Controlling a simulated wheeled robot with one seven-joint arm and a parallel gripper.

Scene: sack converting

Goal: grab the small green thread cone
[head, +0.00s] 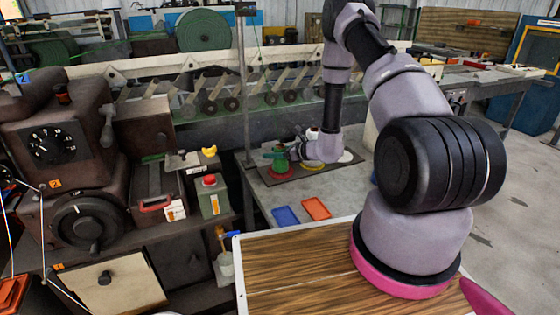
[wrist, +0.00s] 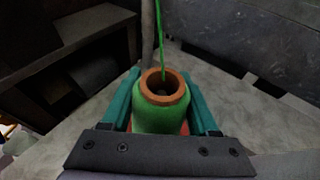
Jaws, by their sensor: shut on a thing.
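The small green thread cone (wrist: 160,115) stands between the two teal fingers of my gripper (wrist: 165,105) in the wrist view. Its brown top ring is open, and a green thread runs up from it. My gripper is shut on the cone's sides. Something red shows low beside the cone. In the head view, my gripper (head: 273,154) reaches left over a dark mat, with the green cone (head: 281,153) at its fingers and a red piece (head: 280,166) under it. I cannot tell whether the cone is lifted.
The dark mat (head: 345,172) lies on the grey bench, with a yellow disc (head: 312,167) under my wrist. A blue tray (head: 285,216) and an orange tray (head: 316,208) lie nearer. A thin upright post (head: 243,80) stands left of my gripper.

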